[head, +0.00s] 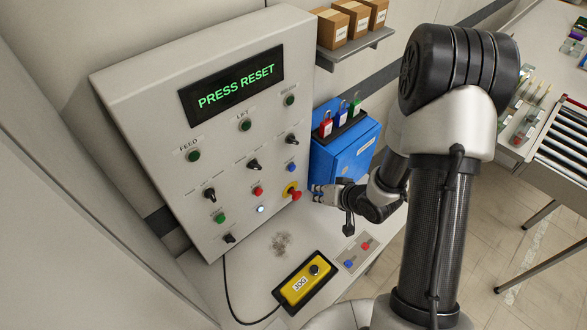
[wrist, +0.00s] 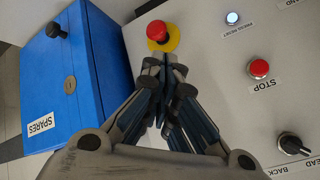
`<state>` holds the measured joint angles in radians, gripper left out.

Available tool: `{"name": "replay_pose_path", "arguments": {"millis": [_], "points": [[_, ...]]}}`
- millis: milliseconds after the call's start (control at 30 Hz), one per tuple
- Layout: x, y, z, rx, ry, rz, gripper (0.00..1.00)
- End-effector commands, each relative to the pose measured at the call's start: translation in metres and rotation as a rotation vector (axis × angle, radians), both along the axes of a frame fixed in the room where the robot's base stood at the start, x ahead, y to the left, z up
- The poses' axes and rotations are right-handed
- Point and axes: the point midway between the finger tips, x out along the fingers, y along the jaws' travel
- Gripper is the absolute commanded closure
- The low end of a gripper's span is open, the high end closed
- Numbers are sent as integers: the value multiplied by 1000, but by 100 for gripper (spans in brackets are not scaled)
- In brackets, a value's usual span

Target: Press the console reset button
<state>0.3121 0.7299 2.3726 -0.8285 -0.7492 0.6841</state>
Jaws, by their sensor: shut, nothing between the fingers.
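The grey console (head: 130,110) stands at the left, and its display (head: 232,87) reads "PRESS RESET" in green. The reset button (head: 261,209) glows white low on the panel; in the wrist view it is the lit button (wrist: 232,18) at upper right, labelled "PRESS RESET". My gripper (head: 317,193) is shut and empty. In the wrist view its fingertips (wrist: 167,64) are just below the red emergency stop (wrist: 158,31) on its yellow ring, left of the reset button. I cannot tell whether they touch the emergency stop.
A red STOP button (wrist: 259,68) and a black knob (wrist: 291,144) are near the reset button. The blue SPARES box (head: 345,155) stands beside the console. A yellow JOG pendant (head: 305,283) lies on the bench. A shelf with cartons (head: 331,28) is above.

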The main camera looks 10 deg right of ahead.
Motion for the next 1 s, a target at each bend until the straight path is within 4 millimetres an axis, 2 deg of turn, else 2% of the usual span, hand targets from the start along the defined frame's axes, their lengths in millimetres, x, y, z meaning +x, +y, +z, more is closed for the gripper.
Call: {"name": "replay_pose_path", "arguments": {"millis": [233, 500, 1000], "points": [[31, 22, 0, -1, -2, 4, 100], [52, 36, 1, 0, -1, 1, 100], [56, 38, 0, 0, 1, 0, 100]]}}
